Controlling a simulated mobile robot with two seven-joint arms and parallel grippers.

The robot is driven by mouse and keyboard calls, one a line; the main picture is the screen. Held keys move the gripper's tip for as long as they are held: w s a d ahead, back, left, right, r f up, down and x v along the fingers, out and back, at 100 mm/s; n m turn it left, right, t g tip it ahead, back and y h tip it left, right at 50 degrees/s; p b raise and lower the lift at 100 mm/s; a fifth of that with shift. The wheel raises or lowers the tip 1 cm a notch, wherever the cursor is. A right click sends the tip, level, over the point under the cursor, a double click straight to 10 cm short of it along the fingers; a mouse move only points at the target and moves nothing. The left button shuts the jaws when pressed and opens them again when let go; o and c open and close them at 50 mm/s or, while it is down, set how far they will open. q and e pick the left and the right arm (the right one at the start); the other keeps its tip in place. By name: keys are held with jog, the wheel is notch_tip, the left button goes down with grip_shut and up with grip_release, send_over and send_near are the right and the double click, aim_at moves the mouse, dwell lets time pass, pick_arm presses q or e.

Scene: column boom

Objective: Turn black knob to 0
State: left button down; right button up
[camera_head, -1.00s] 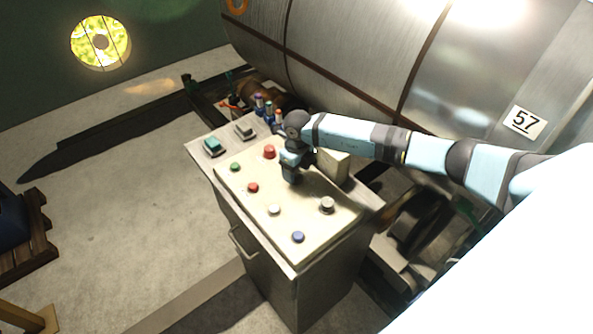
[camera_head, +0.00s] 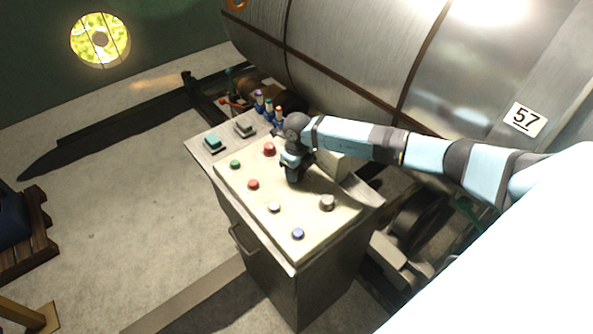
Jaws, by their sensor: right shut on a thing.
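A cream control panel (camera_head: 315,235) tops a grey cabinet in the middle of the view. My right gripper (camera_head: 293,178) points down at the panel, between the large red button (camera_head: 269,149) and the grey knob (camera_head: 327,202). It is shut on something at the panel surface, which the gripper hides. No black knob shows clearly, and no dial marks can be read. My left gripper is not in view.
Green (camera_head: 235,164), red (camera_head: 253,184), white (camera_head: 274,207) and blue (camera_head: 298,233) buttons line the panel's near side. A large metal tank (camera_head: 350,60) stands behind. Open floor (camera_head: 120,210) lies to the left.

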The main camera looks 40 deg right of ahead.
jog(key=shift+f+n+b, duration=0.2)
jog(key=shift+n+b, duration=0.9)
jog(key=shift+b, duration=0.15)
jog(key=shift+n+b, duration=0.85)
jog(key=shift+n, duration=0.05)
jog(key=shift+n+b, duration=1)
jog(key=shift+n, duration=0.1)
jog(key=shift+r+n+b, duration=0.2)
jog(key=shift+n+b, duration=0.7)
jog(key=shift+n, duration=0.3)
jog(key=o, duration=0.9)
